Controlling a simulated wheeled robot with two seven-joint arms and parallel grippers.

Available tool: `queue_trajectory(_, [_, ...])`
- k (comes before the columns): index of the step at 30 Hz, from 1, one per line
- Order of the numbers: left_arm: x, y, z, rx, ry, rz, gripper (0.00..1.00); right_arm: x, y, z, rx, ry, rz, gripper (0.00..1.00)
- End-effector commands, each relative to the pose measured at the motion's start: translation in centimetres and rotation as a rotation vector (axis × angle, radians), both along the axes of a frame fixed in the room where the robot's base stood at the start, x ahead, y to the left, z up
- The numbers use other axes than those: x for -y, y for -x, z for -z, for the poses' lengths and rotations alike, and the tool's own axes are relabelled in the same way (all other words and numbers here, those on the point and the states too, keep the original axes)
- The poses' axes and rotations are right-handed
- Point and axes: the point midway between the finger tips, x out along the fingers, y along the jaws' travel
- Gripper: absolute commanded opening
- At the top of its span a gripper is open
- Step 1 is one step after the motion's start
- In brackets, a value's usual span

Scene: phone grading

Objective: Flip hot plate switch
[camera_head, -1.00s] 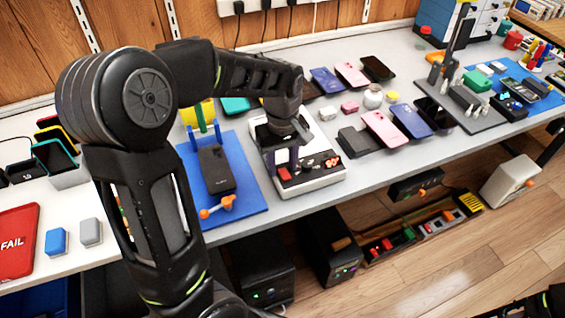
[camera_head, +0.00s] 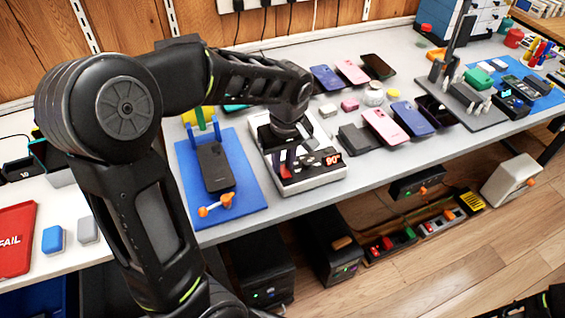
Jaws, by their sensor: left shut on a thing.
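The hot plate (camera_head: 318,182) is a pale box near the front edge of the table, with a dark front panel and a lit red display (camera_head: 332,159) that reads 90°. My left gripper (camera_head: 287,168) points down at the left part of its front panel and is shut on what appears to be the hot plate's red switch (camera_head: 286,173). My wrist and fingers hide most of the switch and part of the plate top.
A blue mat (camera_head: 240,190) with a dark phone (camera_head: 214,166) in a blue frame lies left of the hot plate. Several phones, such as a pink one (camera_head: 386,127), lie to the right. A red FAIL tray (camera_head: 15,240) is at far left.

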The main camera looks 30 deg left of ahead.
Motion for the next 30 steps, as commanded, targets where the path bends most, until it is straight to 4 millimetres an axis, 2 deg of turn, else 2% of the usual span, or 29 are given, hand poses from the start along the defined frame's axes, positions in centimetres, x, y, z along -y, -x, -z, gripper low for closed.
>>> queue_trajectory(1, [0.3,0.1,0.7,0.031,-0.035,0.007,0.0,0.0,0.0,1.7,0.0,0.0,0.0,1.0])
queue_trajectory(6, [0.5,0.2,0.5,0.094,-0.127,0.005,0.0,0.0,0.0,3.9,-0.001,0.001,-0.001,1.0])
queue_trajectory(16, [0.4,0.3,-0.1,0.104,-0.147,0.0,0.0,0.0,0.0,3.8,0.001,0.001,-0.002,1.0])
queue_trajectory(17, [0.4,0.3,-0.1,0.104,-0.147,0.0,0.21,0.0,0.0,3.8,0.001,0.001,-0.002,1.0])
queue_trajectory(18, [0.4,0.3,-0.1,0.104,-0.146,0.0,0.24,0.0,0.0,3.8,0.001,0.001,-0.002,1.0])
queue_trajectory(24, [0.4,0.3,-0.1,0.104,-0.146,0.0,0.4,0.0,0.0,3.8,0.001,0.001,-0.002,1.0])
queue_trajectory(30, [0.4,0.3,-0.1,0.103,-0.145,0.0,0.42,0.0,0.0,3.8,0.001,0.001,-0.002,1.0])
